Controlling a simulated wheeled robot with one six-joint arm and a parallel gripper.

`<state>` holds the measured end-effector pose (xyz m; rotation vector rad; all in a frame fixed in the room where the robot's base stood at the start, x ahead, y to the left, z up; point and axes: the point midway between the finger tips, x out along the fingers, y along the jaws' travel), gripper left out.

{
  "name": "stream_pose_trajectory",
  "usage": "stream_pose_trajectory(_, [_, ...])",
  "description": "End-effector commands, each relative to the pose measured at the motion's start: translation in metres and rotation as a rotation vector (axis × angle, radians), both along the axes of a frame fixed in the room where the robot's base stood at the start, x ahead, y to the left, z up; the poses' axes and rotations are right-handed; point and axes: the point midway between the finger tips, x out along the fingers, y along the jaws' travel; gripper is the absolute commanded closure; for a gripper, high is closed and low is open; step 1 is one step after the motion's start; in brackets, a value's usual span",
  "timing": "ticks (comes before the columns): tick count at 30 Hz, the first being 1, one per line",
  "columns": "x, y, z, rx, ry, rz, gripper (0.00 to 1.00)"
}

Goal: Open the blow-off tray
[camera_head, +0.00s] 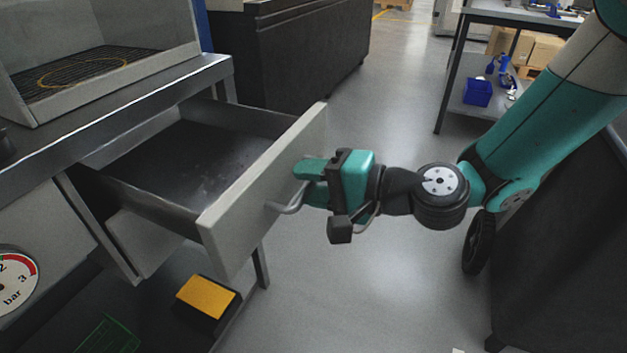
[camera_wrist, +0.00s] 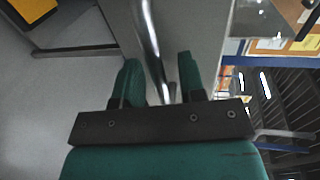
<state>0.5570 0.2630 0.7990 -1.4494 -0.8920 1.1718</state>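The blow-off tray (camera_head: 262,190) is a grey-fronted drawer under the workbench, pulled well out, with its dark, empty-looking inside (camera_head: 190,155) showing. Its bent metal handle (camera_head: 291,206) is on the front panel; it also shows in the wrist view (camera_wrist: 148,35). My gripper (camera_head: 308,182) is at the handle, in front of the panel. In the wrist view my gripper's green fingers (camera_wrist: 160,75) stand on either side of the handle bar, with a visible gap to the right finger. The gripper looks open around the handle. Part of the handle is hidden behind the fingers in the head view.
A workbench (camera_head: 150,98) with a grated box (camera_head: 85,70) stands above the tray. A yellow-topped block (camera_head: 206,297) lies below it. A dark cabinet (camera_head: 300,45) stands behind, and a table with a blue bin (camera_head: 477,92) at back right. The middle floor is clear.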

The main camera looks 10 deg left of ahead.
Motion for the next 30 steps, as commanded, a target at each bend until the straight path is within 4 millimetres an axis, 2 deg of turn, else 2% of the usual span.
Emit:
stream_pose_trajectory(9, [0.001,-0.001,0.0,0.001,-0.001,-0.003,0.63])
stream_pose_trajectory(13, [-0.001,-0.012,0.002,-0.001,0.001,-0.006,0.63])
stream_pose_trajectory(17, [-0.007,-0.035,0.007,0.0,0.002,-0.01,0.63])
stream_pose_trajectory(24, [-0.022,-0.092,0.016,0.002,-0.005,-0.009,0.63])
stream_pose_trajectory(27, [-0.028,-0.111,0.017,0.001,-0.008,-0.009,0.63])
stream_pose_trajectory(30, [-0.029,-0.118,0.019,0.008,-0.013,-0.002,0.63])
